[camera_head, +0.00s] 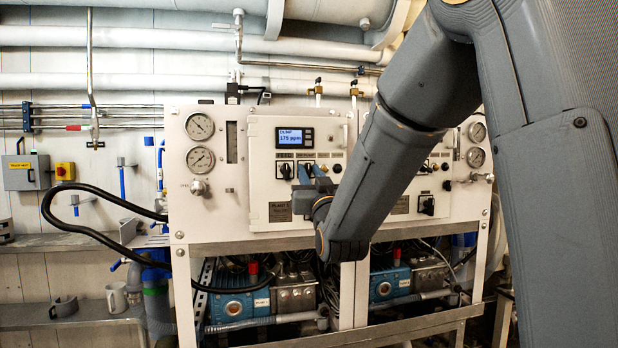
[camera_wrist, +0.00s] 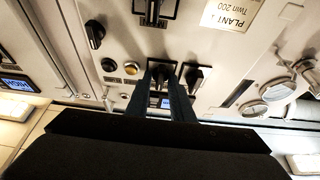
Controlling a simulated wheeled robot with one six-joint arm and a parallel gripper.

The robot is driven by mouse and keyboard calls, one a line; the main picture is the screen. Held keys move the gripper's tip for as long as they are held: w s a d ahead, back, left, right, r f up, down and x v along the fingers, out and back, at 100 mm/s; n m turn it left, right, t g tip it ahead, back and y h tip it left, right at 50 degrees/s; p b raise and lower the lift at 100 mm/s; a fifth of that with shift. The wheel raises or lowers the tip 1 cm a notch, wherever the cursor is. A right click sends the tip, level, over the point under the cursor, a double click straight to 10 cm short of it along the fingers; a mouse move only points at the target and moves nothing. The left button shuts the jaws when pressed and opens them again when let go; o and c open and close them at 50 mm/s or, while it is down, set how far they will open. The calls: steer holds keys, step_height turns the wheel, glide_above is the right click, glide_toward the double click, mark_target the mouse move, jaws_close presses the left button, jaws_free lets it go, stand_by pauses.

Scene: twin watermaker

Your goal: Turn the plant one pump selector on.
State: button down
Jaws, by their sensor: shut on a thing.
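The plant one panel (camera_head: 263,190) is a white cabinet front with a lit display (camera_head: 289,138) above a row of controls. My gripper (camera_head: 305,172) is at the second black selector from the left in that row, apparently the pump selector. In the wrist view, which shows the panel upside down, my gripper's two dark fingers (camera_wrist: 161,92) are closed on this black selector (camera_wrist: 160,70). Its knob is largely hidden between them, so its exact angle is unclear. The neighbouring selector (camera_head: 285,170) is free and also shows beside the fingers in the wrist view (camera_wrist: 194,75).
Two push buttons (camera_wrist: 120,67) sit close beside the held selector, with another black knob (camera_wrist: 95,33) farther off. Gauges (camera_head: 200,160) are at the panel's left. A black hose (camera_head: 90,190) loops at the left. Blue pumps (camera_head: 240,305) stand below the panel.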

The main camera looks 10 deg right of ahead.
stand_by(0.3)
steer(key=c, duration=1.8)
jaws_free()
steer(key=shift+c, duration=0.2)
steer(key=b+v, duration=0.1)
steer(key=v, duration=0.7)
steer(key=shift+w, duration=0.1)
